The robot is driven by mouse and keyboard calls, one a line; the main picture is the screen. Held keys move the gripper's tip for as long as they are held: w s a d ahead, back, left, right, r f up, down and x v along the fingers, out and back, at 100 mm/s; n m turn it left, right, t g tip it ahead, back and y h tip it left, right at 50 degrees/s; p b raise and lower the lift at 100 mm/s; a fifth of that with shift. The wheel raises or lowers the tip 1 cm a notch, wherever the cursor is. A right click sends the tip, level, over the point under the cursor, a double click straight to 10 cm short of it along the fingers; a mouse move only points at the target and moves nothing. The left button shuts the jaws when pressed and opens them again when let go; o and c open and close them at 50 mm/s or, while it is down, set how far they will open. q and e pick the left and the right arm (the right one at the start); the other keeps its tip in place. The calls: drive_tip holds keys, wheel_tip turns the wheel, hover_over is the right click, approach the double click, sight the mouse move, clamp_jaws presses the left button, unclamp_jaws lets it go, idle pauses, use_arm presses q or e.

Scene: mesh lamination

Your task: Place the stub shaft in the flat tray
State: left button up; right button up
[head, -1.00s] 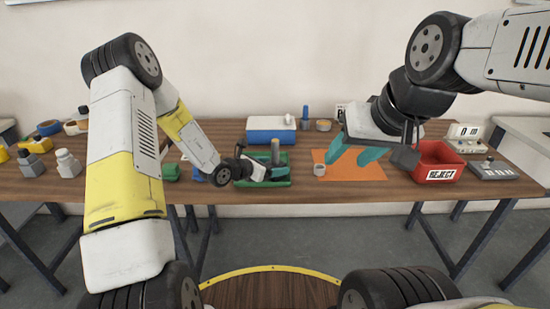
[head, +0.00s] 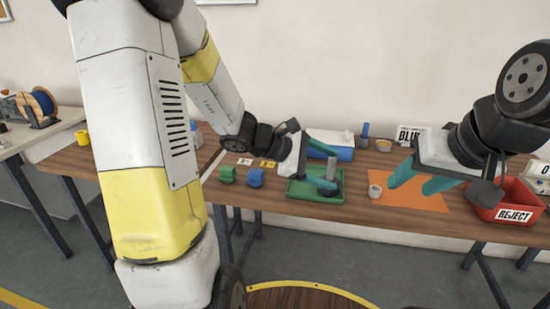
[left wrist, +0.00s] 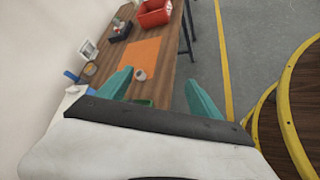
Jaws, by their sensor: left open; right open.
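A grey upright cylinder, which I take for the stub shaft (head: 331,166), stands within the outline of the green flat tray (head: 296,190) in the head view. Its lower end is partly hidden, and I cannot tell whether it touches the tray floor. My left gripper (head: 322,184) is open, with a teal finger low beside the shaft. In the left wrist view the two fingers of this gripper (left wrist: 159,78) are spread apart, and a bit of the green tray (left wrist: 147,102) shows. My right gripper (head: 410,187) is open and empty above the orange mat.
A small grey cup-like part (head: 374,191) lies at the left edge of the orange mat (head: 415,201). A red reject bin (head: 508,203) is at the right. Green (head: 227,174) and blue (head: 256,178) blocks stand left of the tray. A blue-and-white box (head: 330,146) is behind it.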

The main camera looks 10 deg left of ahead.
use_arm(q)
drive_tip(key=s+a+r+m+g+y, duration=0.25)
drive_tip(key=s+r+m, duration=0.25)
drive_tip(key=s+m, duration=0.5)
drive_tip(key=s+a+r+m+t+y, duration=0.4)
drive_tip(key=s+a+m+y, duration=0.1)
drive_tip(key=a, duration=0.6)
drive_tip(key=shift+s+r+m+y, duration=0.3)
drive_tip(key=shift+s+r+y, duration=0.05)
drive_tip(key=shift+s+y, duration=0.45)
